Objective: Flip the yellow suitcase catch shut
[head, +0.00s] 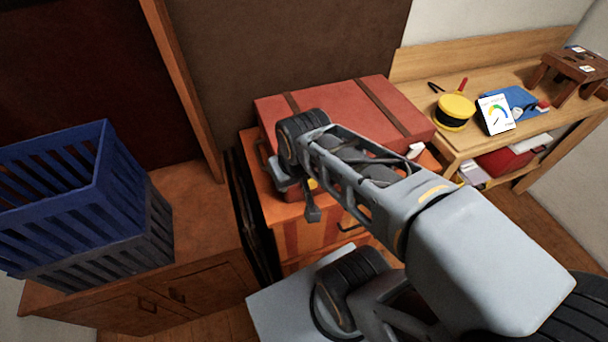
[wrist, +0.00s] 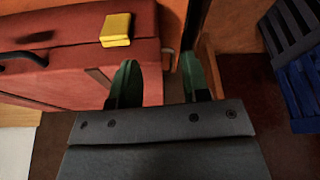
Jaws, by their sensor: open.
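The red suitcase (head: 345,98) lies flat on a wooden drawer cabinet, with dark straps across its lid. It fills the upper left of the wrist view (wrist: 60,30). The yellow catch (wrist: 116,29) sits at the suitcase's front edge; a small yellow patch of it (head: 312,184) shows beside my arm in the head view. Whether the catch is raised or flat is hard to tell. My gripper (wrist: 160,78) is open and empty, its two dark green fingers apart. The left finger is just below the catch in the picture, with no clear contact. My arm hides part of the suitcase front.
A dark suitcase handle (wrist: 22,58) is left of the catch. A blue crate (head: 60,190) stands on a wooden cabinet at left, across a narrow gap. A wooden bench (head: 470,80) at right holds a yellow-topped tin (head: 455,108) and a gauge card (head: 496,114).

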